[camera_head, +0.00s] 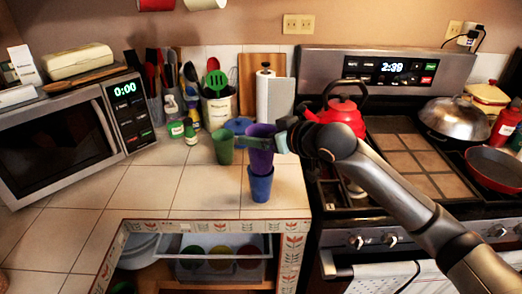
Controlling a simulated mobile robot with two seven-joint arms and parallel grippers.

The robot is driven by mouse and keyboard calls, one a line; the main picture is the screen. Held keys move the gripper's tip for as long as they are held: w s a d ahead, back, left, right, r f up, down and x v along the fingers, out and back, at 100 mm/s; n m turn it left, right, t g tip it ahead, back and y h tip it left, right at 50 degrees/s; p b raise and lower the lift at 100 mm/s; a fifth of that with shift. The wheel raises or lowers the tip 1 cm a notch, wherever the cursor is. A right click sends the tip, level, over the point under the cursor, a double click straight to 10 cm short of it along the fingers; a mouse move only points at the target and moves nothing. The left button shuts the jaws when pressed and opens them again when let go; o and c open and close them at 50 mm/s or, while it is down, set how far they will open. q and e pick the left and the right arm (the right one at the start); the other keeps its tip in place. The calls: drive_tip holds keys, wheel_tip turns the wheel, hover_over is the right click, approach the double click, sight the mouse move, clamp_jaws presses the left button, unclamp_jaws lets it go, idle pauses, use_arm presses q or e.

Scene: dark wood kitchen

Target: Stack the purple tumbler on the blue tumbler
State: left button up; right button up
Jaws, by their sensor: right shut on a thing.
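The purple tumbler (261,158) is directly above the blue tumbler (260,186) and looks upright. Its lower end meets or sits inside the blue tumbler's rim; I cannot tell how deep. The blue tumbler stands upright on the tiled counter near its front edge. My right gripper (264,143) reaches in from the right and is shut on the purple tumbler near its upper part. My left gripper is out of view.
A green tumbler (223,146) stands just left of the purple one. Behind are a blue pot (238,126), a utensil crock (219,108) and a paper towel roll (265,92). A microwave (65,138) is at left, a stove with a red kettle (342,114) at right. The front-left counter is clear.

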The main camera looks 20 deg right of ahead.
drive_tip(key=w+f, duration=0.2)
drive_tip(key=f, duration=0.1)
drive_tip(key=shift+w+d+f, duration=0.25)
drive_tip(key=shift+w+d, duration=0.15)
drive_tip(key=shift+w+f, duration=0.15)
drive_tip(key=shift+f, duration=1.5)
drive_tip(key=shift+f, duration=0.1)
drive_tip(key=shift+f, duration=0.55)
drive_tip(key=o, duration=1.5)
